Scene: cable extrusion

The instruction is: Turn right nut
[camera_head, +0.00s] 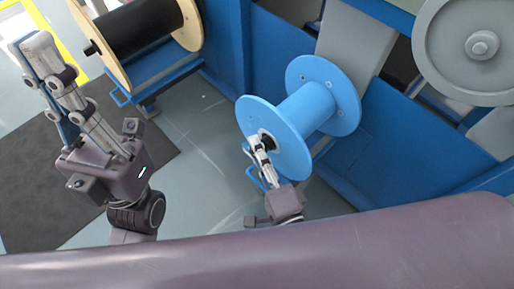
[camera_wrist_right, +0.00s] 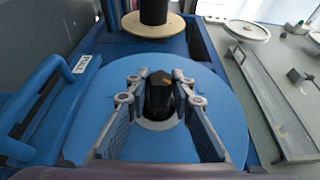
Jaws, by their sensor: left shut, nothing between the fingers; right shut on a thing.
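The black nut (camera_wrist_right: 158,96) sits at the hub of the blue spool (camera_wrist_right: 222,92), inside a pale ring. In the head view the blue spool (camera_head: 306,112) lies on its side with its near flange toward my right gripper. My right gripper (camera_head: 256,146) reaches that hub, and a bit of the nut (camera_head: 267,138) shows beside the fingers. In the right wrist view my right gripper (camera_wrist_right: 161,82) has one finger on each side of the nut and is shut on it. My left gripper (camera_head: 33,43) is shut and empty, raised at the left, away from the spool.
A wooden-flanged spool with black cable (camera_head: 135,30) stands at the upper left on a blue frame. A blue machine frame (camera_head: 290,45) runs behind and right of the blue spool. A grey wheel (camera_head: 455,45) is at the upper right. Grey floor (camera_head: 190,155) lies open between my grippers.

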